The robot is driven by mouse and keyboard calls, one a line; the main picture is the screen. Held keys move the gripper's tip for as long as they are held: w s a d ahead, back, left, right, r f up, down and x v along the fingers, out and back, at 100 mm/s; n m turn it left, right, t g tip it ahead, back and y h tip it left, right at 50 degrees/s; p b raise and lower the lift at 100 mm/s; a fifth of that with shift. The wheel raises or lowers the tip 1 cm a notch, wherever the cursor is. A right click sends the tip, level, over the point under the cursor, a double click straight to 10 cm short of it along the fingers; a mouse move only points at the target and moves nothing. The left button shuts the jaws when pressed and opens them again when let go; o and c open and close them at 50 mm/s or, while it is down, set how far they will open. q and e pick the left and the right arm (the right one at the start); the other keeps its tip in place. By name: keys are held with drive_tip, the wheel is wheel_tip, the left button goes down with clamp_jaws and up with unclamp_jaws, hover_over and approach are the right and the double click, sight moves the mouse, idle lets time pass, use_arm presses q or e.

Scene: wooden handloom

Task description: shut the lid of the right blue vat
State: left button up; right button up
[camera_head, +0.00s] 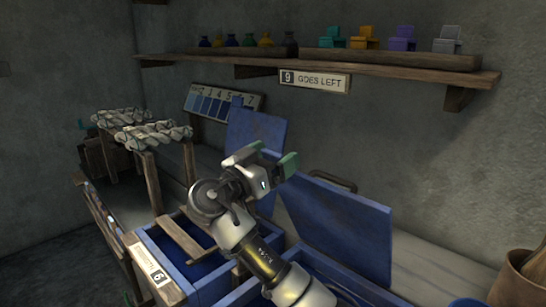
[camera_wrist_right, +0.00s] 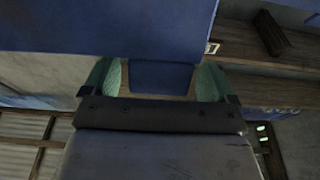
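The right blue vat (camera_head: 335,283) is at the bottom of the head view, partly hidden by my right arm. Its blue lid (camera_head: 345,232) stands raised, leaning back from the opening. My right gripper (camera_head: 268,158) is above and left of that lid's upper left corner, with its green-tipped fingers apart and nothing between them. In the right wrist view the open fingers (camera_wrist_right: 157,82) frame a blue panel beyond them, and a larger blue surface fills the top; I cannot tell which lid each belongs to. My left gripper is not in view.
The left blue vat (camera_head: 190,270) has its lid (camera_head: 256,135) raised and wooden slats across it. A wooden shelf (camera_head: 400,72) with bottles and coloured blocks runs along the back wall. A basket (camera_head: 520,280) stands at far right.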

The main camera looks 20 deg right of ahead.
drive_tip(key=shift+a, duration=0.1)
drive_tip(key=shift+s+a, duration=0.15)
drive_tip(key=shift+a, duration=0.05)
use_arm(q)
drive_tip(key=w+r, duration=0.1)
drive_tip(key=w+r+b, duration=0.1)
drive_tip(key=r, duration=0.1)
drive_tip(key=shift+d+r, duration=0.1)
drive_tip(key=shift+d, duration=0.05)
use_arm(e)
drive_tip(key=v, duration=1)
